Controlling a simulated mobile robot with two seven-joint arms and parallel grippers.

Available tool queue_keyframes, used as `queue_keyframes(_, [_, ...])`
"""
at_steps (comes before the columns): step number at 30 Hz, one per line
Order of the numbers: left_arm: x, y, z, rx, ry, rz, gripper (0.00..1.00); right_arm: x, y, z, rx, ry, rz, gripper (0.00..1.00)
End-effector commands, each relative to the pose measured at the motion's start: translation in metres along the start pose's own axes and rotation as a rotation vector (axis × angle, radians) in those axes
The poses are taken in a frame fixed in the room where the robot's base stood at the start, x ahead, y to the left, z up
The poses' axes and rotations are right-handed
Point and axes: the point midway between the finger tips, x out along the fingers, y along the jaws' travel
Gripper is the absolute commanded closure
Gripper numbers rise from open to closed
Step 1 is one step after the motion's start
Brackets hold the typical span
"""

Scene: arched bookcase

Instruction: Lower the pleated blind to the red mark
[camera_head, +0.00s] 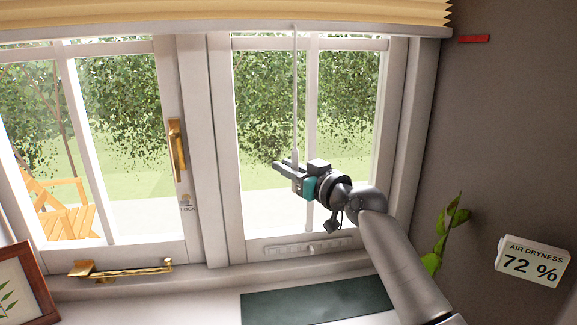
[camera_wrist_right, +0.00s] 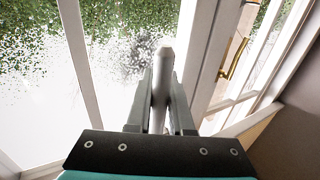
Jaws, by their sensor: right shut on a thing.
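The pleated blind (camera_head: 240,15) is a pale yellow stack of folds across the top of the window, with a white rail (camera_head: 200,40) along its lower edge. A thin pale cord (camera_head: 295,95) hangs from the blind in front of the right-hand pane. The red mark (camera_head: 473,39) is a short bar on the dark wall, right of the blind's lower rail and close to its height. My right gripper (camera_head: 283,170) is shut on the cord's pale handle (camera_wrist_right: 162,80), which stands between the two fingers in the wrist view. My left gripper is not in view.
The window has a brass handle (camera_head: 177,150) and a brass stay (camera_head: 120,269) on the sill. A dark green mat (camera_head: 318,300) lies below. A framed picture (camera_head: 25,285) stands at left; a plant (camera_head: 440,240) and an air-dryness display (camera_head: 532,262) are at right.

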Motion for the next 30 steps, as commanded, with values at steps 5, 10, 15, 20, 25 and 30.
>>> queue_keyframes(5, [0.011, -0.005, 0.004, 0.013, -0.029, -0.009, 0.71, -0.003, 0.007, 0.008, 0.001, 0.0, 0.014, 0.67])
queue_keyframes(10, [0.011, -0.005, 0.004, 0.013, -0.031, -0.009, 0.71, -0.002, 0.006, 0.008, 0.0, 0.0, 0.011, 0.5])
queue_keyframes(15, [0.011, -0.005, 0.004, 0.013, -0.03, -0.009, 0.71, -0.001, 0.004, 0.007, 0.0, 0.001, 0.008, 0.5])
queue_keyframes(20, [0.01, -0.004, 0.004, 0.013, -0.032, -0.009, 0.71, -0.005, 0.004, 0.007, -0.001, 0.001, 0.007, 0.5])
queue_keyframes(25, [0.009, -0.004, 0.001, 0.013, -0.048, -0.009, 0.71, -0.02, 0.005, 0.007, -0.001, 0.001, 0.008, 0.5])
queue_keyframes(30, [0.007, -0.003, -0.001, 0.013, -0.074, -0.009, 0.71, -0.046, 0.006, 0.006, -0.001, 0.002, 0.009, 0.5])
